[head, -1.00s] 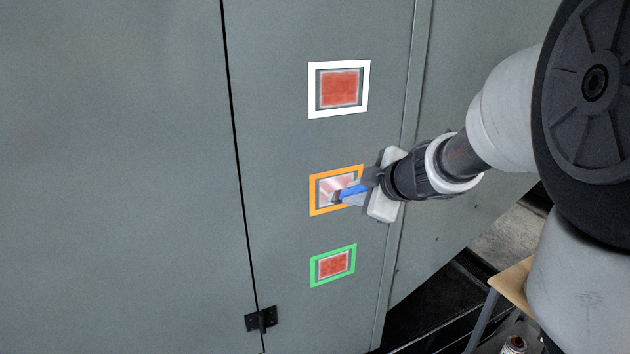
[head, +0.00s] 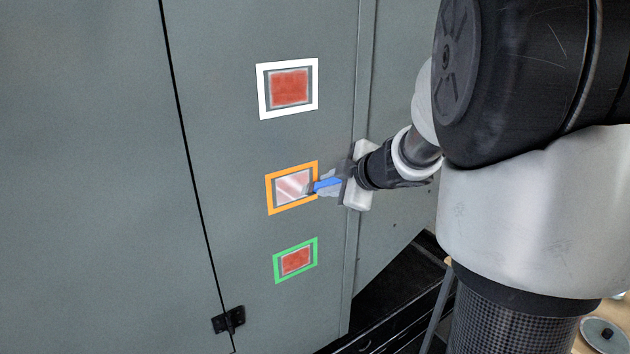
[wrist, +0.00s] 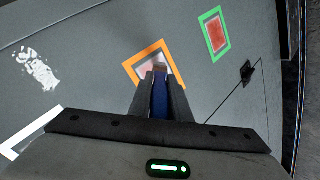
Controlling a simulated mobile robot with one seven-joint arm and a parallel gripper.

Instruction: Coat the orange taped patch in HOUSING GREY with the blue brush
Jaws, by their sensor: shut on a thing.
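The orange taped frame (head: 270,197) is the middle of three on the grey cabinet door. The patch inside it (head: 288,187) is pale grey-white with pinkish diagonal streaks. My gripper (head: 325,186) is shut on the blue brush (head: 328,184), coming from the right. The bristle end lies over the patch's right side; I cannot tell whether it touches. In the wrist view the blue handle (wrist: 159,98) sits between my two fingers, with its brown bristles (wrist: 160,70) inside the orange frame (wrist: 150,48). The brush and fingers hide part of the patch.
A white taped frame (head: 263,95) above and a green taped frame (head: 278,267) below each hold a red patch. A black hinge (head: 228,319) is low on the door. A mottled white mark (wrist: 38,70) shows on the panel in the wrist view.

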